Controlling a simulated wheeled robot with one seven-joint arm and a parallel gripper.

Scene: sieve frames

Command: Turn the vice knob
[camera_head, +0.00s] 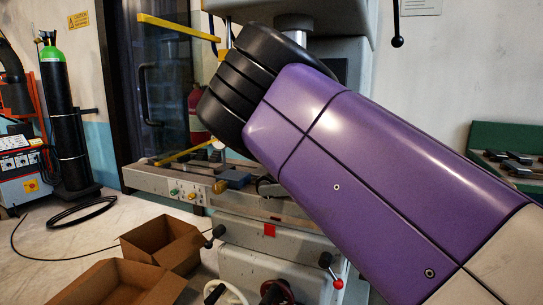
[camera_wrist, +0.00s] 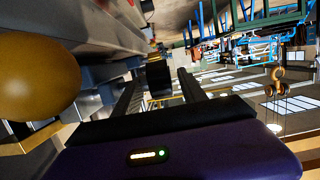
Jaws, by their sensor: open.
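A grey vice (camera_head: 234,178) sits on the machine table in the camera_head view, partly covered by my arm. A small brass-coloured knob (camera_head: 220,187) shows just in front of it, at the table's front edge. In the camera_wrist view a large, smooth amber-brown round knob (camera_wrist: 38,78) fills the left side, close to the camera and outside my fingers. I cannot tell if it is the same knob. My gripper (camera_wrist: 159,84) is open, its two black fingers apart. A dark block (camera_wrist: 158,76) shows between them, with no visible contact. My arm hides my gripper in the camera_head view.
The milling machine's table (camera_head: 160,180) has coloured buttons along its front. Two open cardboard boxes (camera_head: 162,243) stand on the floor below. A black gas cylinder (camera_head: 62,120) with a green top stands at the left. A green tray (camera_head: 510,140) is at the right.

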